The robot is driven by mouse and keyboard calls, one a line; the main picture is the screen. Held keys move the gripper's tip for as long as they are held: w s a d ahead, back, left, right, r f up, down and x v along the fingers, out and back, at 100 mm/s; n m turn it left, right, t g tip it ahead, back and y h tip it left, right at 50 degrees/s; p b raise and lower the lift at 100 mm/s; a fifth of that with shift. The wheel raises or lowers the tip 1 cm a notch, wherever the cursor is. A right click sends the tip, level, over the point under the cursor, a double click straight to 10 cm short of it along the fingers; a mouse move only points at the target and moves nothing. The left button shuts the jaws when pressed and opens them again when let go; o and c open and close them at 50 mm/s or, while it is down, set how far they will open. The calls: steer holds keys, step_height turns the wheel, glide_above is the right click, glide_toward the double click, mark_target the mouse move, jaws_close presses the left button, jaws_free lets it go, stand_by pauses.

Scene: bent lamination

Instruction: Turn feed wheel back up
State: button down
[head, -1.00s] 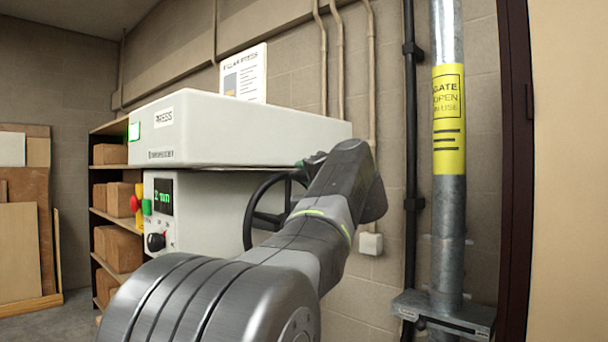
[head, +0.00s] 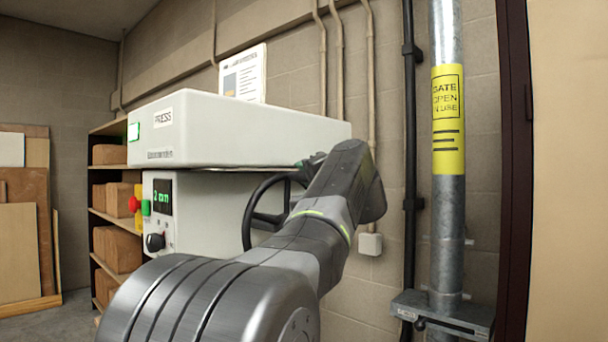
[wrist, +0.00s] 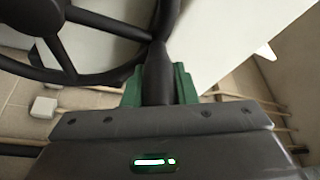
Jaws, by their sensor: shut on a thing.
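The feed wheel is a black spoked handwheel on the right side of the white press (head: 235,130). In the head view its rim (head: 248,215) shows at the left of my arm, and the rest is hidden behind the arm. In the wrist view the wheel (wrist: 95,75) fills the upper left, with a dark handle (wrist: 157,72) at its rim. My gripper (wrist: 160,85) has green fingers on either side of this handle and is shut on it. In the head view the fingers are hidden by the arm.
The press's control panel (head: 160,212) has a green-lit display, a dark knob and red and green buttons. A shelf with boxes (head: 118,245) stands at the left. A metal post (head: 447,210) with a yellow sign stands at the right. A beige wall lies behind.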

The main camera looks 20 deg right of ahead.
steer(key=shift+w+d+f, duration=0.2)
steer(key=shift+d+f, duration=0.05)
steer(key=shift+f, duration=0.5)
steer(key=c, duration=1.4)
jaws_free()
steer(key=shift+o, duration=1.2)
steer(key=shift+w+d, duration=0.1)
steer(key=shift+d, duration=0.15)
steer(key=shift+a+r, duration=0.1)
steer(key=shift+r, duration=0.15)
steer(key=b+v, duration=0.4)
steer(key=v, duration=1)
steer(key=shift+r, duration=0.15)
